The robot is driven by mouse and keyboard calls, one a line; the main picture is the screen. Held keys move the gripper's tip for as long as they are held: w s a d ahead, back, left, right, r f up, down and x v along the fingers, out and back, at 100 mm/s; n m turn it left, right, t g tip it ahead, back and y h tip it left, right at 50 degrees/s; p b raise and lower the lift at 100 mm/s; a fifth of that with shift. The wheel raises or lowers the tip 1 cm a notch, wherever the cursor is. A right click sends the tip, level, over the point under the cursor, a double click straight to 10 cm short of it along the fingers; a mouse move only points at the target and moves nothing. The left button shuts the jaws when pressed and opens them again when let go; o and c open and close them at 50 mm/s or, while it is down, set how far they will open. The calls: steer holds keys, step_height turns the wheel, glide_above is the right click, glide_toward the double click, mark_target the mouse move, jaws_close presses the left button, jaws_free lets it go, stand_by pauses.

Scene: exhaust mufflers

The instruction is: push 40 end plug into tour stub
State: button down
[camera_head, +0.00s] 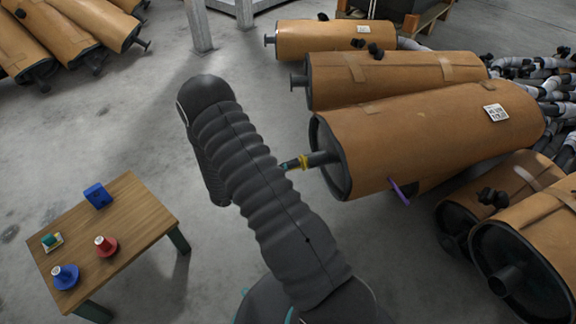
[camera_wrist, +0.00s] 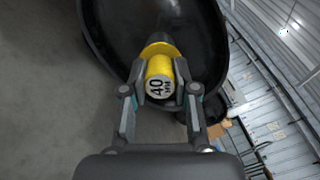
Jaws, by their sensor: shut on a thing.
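A yellow end plug (camera_wrist: 159,68) with a pale face marked 40 sits between the fingers of my gripper (camera_wrist: 159,90), which is shut on it. Its wider yellow flange lies against or very near the mouth of a dark stub (camera_wrist: 155,38) on a black muffler end. In the head view the yellow plug (camera_head: 304,162) lines up with the stub (camera_head: 324,158) of a large brown-wrapped muffler (camera_head: 420,140). My gripper (camera_head: 290,165) is mostly hidden there behind my arm. How deep the plug sits in the stub cannot be told.
A small wooden table (camera_head: 135,215) at the left holds a blue plug (camera_head: 66,277), a red plug (camera_head: 106,246), a green plug (camera_head: 50,242) and a blue block (camera_head: 98,196). More wrapped mufflers (camera_head: 535,240) lie at the right. A purple piece (camera_head: 399,190) sticks out below the large muffler.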

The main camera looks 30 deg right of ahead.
steer(key=shift+s+d, duration=0.15)
steer(key=shift+d, duration=0.3)
steer(key=c, duration=0.8)
jaws_free()
steer(key=a, duration=1.2)
steer(key=shift+w+f, duration=0.45)
